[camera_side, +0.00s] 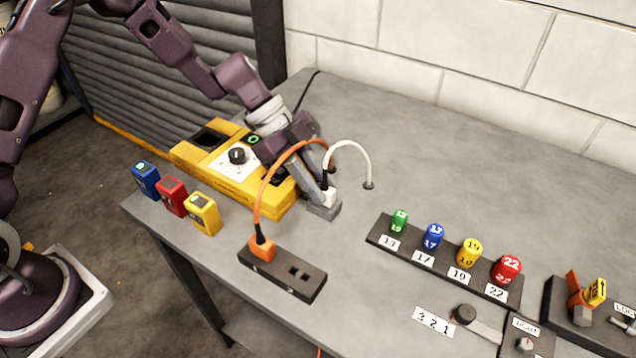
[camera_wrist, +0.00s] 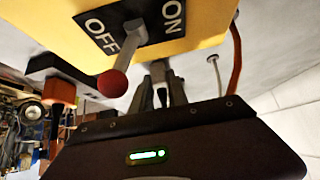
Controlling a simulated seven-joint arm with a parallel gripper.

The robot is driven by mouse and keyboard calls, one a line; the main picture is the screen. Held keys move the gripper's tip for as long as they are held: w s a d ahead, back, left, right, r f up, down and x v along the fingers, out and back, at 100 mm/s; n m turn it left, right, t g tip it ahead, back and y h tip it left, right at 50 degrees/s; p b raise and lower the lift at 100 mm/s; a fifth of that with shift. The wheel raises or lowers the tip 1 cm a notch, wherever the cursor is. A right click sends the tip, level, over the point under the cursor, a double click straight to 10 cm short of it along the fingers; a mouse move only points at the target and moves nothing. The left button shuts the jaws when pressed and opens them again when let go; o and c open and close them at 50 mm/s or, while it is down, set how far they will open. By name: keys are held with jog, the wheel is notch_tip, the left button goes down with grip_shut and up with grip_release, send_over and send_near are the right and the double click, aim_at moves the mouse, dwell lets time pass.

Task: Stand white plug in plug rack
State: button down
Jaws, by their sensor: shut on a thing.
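In the side view the white plug (camera_side: 330,196) is between the fingers of my gripper (camera_side: 325,192), which is shut on it. The plug is at the top of a small grey block (camera_side: 324,210); I cannot tell whether it is seated there or just above. Its white cable arcs right to a hole in the table. The plug rack (camera_side: 300,282) is a dark bar nearer the camera, with an orange plug (camera_side: 262,248) standing at its left end and bare openings to the right. In the wrist view my gripper (camera_wrist: 162,82) shows, but the plug is mostly hidden.
An orange cable (camera_side: 262,190) arches from the rack's orange plug to near my gripper. A yellow machine (camera_side: 235,190) stands left of my gripper; its switch lever (camera_wrist: 113,82) shows in the wrist view. A numbered rack (camera_side: 445,262) is right. Bare table lies between the racks.

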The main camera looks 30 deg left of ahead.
jog(key=shift+r, duration=0.65)
jog(key=shift+r, duration=1.7)
jog(key=s+d+r, duration=0.2)
jog(key=s, duration=0.6)
jog(key=s+d+r, duration=0.2)
jog(key=s+d, duration=0.1)
jog(key=s, duration=0.4)
jog(key=shift+a+f, duration=0.15)
jog(key=shift+f, duration=1.3)
jog(key=shift+a+f, duration=0.1)
jog(key=shift+f, duration=1.3)
jog(key=shift+f, duration=1.4)
